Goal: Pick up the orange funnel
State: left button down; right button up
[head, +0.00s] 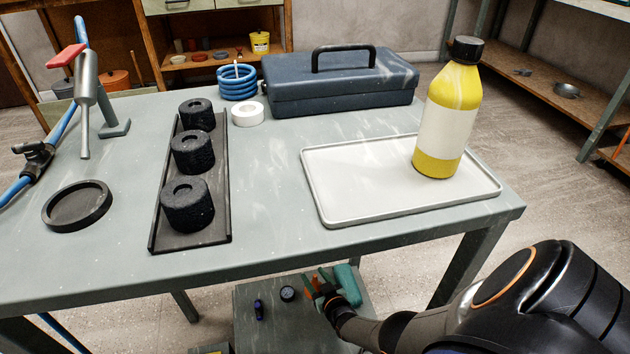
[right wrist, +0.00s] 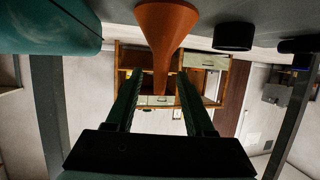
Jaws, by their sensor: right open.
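The orange funnel (right wrist: 165,30) shows in the right wrist view, which is upside down. Its wide mouth rests on a grey surface and its narrow stem points away from it. My right gripper (right wrist: 160,75) is open, with one finger on each side of the stem; I cannot tell whether either touches it. In the head view my right arm reaches down to a low grey surface (head: 247,325) in front of the table, and the gripper and arm hide most of the funnel there. My left gripper is not in view.
A teal rounded thing (head: 346,285) lies close beside the right gripper. A dark round piece (head: 287,293) and a small dark blue thing (head: 258,309) are nearby. The table (head: 270,160) above holds a tray (head: 340,205), yellow bottle (head: 450,105) and toolbox (head: 340,85).

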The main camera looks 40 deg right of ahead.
grip_shut()
dwell(0.4)
dwell(1.0)
